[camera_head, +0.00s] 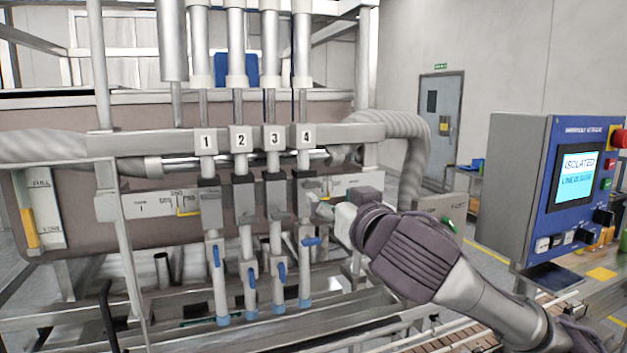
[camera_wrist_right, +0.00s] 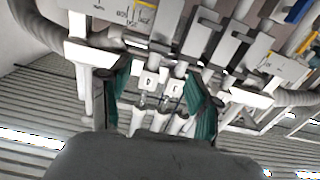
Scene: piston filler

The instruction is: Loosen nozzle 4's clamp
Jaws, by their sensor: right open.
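Nozzle 4 (camera_head: 304,262) is the rightmost of the upright nozzles in the head view, below the plate marked 4 (camera_head: 306,136). A dark clamp block (camera_head: 304,174) sits at its upper part, and its blue lever (camera_head: 311,241) lies nearly level. My right gripper (camera_head: 322,208) is just right of nozzle 4, below the clamp block; I cannot tell whether it touches. In the right wrist view its green-lined fingers (camera_wrist_right: 160,108) are spread wide, with nozzle parts visible beyond and between them. My left gripper is out of view.
Nozzles 1 (camera_head: 219,270), 2 (camera_head: 248,265) and 3 (camera_head: 277,260) stand close on the left, their blue levers more upright. A ribbed hose (camera_head: 412,150) hangs above my right arm. A control panel (camera_head: 570,190) reading "ISOLATED" stands at right.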

